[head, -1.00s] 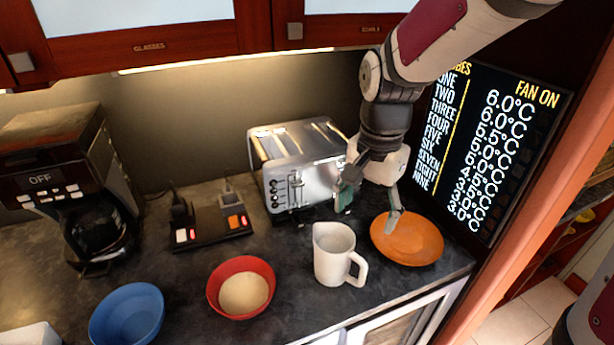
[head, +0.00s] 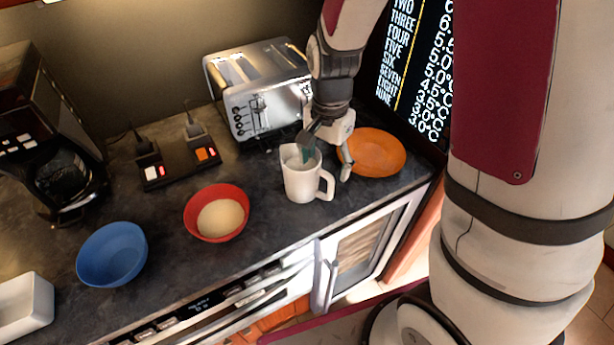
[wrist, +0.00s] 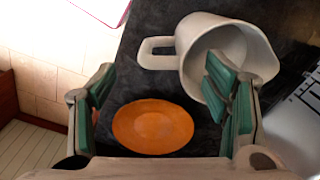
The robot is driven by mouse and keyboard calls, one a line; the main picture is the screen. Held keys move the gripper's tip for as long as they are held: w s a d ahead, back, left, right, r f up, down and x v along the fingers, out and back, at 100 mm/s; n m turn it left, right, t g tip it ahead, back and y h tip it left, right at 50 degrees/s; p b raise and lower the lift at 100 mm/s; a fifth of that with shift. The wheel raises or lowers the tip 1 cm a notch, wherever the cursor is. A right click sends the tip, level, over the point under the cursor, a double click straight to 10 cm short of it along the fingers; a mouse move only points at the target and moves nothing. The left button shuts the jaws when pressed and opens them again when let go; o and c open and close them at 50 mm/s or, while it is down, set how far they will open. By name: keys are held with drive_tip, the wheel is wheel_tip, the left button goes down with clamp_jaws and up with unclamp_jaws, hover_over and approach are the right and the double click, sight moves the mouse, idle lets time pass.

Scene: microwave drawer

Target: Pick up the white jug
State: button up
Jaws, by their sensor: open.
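The white jug (head: 302,182) stands upright on the dark counter in the head view, its handle to the right. It also shows in the wrist view (wrist: 262,58), with its mouth toward the camera and its handle pointing left. My gripper (head: 327,163) is open at the jug. In the wrist view my gripper (wrist: 165,90) has its fingers wide apart. One finger overlaps the jug's open mouth and seems to be at or inside the rim. The other finger is on the far side of the handle, clear of the jug. Whether either finger touches the jug cannot be told.
An orange plate (head: 376,153) lies just right of the jug. A silver toaster (head: 262,95) stands behind it. A red bowl (head: 216,213) and a blue bowl (head: 112,254) are to the left. The counter's front edge is close in front of the jug.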

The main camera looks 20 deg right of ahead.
sight(324, 172)
drive_tip(key=shift+f, duration=1.9)
drive_tip(key=shift+w, duration=0.1)
clamp_jaws()
